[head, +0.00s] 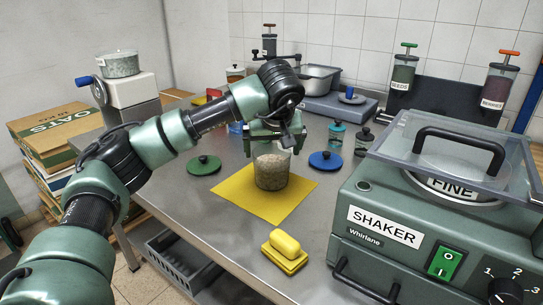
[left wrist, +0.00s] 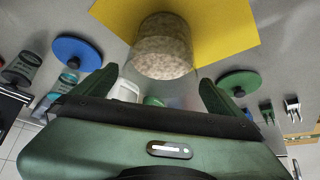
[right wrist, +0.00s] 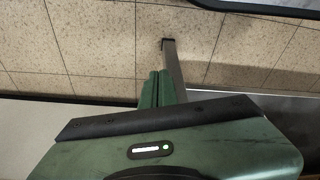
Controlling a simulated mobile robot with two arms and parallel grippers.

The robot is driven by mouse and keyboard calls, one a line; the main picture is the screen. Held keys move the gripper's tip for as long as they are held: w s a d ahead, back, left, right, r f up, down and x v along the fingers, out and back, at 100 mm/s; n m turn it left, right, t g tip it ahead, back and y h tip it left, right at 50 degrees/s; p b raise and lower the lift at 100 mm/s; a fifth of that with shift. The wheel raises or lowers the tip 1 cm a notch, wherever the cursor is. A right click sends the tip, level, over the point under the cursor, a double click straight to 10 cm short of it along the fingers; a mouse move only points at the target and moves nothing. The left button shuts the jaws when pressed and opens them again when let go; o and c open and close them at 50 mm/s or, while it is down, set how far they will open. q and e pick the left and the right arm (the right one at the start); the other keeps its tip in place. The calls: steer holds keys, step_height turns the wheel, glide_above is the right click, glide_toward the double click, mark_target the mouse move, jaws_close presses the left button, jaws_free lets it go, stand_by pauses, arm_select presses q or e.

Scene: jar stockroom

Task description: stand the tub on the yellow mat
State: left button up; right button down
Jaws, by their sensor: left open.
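The clear tub (head: 271,172) with pale grainy contents stands upright on the yellow mat (head: 235,197), near its middle. My left gripper (head: 273,146) is open over the tub, with its fingers on either side of the tub's upper end. In the left wrist view the tub (left wrist: 162,50) lies ahead of the two spread fingers, with a gap visible on each side. The yellow mat (left wrist: 225,25) shows behind it. My right gripper (right wrist: 157,90) is shut and empty, seen only in the right wrist view, above the tiled floor.
A green lid (head: 204,165) lies left of the mat and a blue lid (head: 326,161) to its right. A yellow butter-like block on a sponge-like base (head: 285,252) sits at the table's front. The large shaker (head: 400,225) fills the right side. Small jars (head: 337,134) stand behind the blue lid.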

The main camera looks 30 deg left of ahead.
arm_select(q)
steer(key=v, duration=0.5)
steer(key=shift+s+r, duration=0.1)
steer(key=shift+r, duration=0.05)
arm_select(e)
steer(key=shift+s+f, duration=0.2)
steer(key=shift+f, duration=0.3)
steer(key=shift+s+f, duration=0.15)
steer(key=shift+f, duration=0.3)
